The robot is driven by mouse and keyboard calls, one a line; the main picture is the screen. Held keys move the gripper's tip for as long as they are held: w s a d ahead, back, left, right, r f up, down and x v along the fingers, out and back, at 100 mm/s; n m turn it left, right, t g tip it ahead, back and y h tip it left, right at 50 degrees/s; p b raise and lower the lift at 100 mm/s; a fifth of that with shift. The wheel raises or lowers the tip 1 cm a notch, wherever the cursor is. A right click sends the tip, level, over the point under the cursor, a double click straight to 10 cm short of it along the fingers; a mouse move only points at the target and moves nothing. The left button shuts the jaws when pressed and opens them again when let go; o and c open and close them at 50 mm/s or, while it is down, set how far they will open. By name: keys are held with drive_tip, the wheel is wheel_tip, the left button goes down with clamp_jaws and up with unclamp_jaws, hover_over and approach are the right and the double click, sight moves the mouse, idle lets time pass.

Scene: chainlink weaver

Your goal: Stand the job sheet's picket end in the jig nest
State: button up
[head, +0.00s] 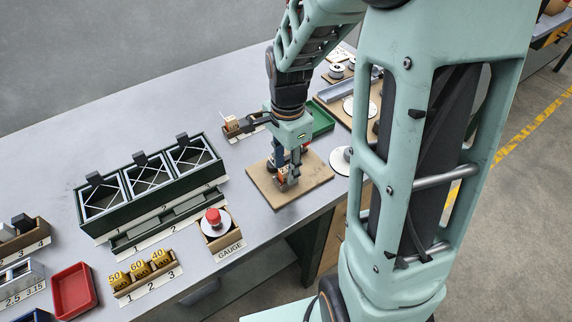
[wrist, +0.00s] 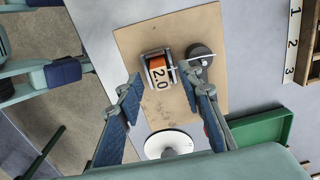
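My gripper (head: 287,170) points down over a tan board (head: 311,192) near the table's front edge. In the wrist view its two blue-padded fingers (wrist: 164,88) stand wide apart. A metal-framed block with an orange label reading 2.0 (wrist: 158,72) sits on the board, ahead of the gap between the fingertips, with no clear contact. Beside it is a dark round part (wrist: 200,58) with a pale pin, close to the right finger. I cannot tell which part is the jig nest. No picket end or job sheet can be clearly identified.
A row of dark green bins (head: 155,195) with wire crosses stands to the left. A gauge stand (head: 221,229) with a red knob, yellow numbered blocks (head: 140,268) and a red tray (head: 73,290) lie in front. A green tray (head: 321,121) and white discs (wrist: 168,144) are near the board.

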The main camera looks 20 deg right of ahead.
wheel_tip(320, 180, up, 12)
drive_tip(key=shift+s, duration=0.15)
idle(0.6)
drive_tip(key=shift+d, duration=0.1)
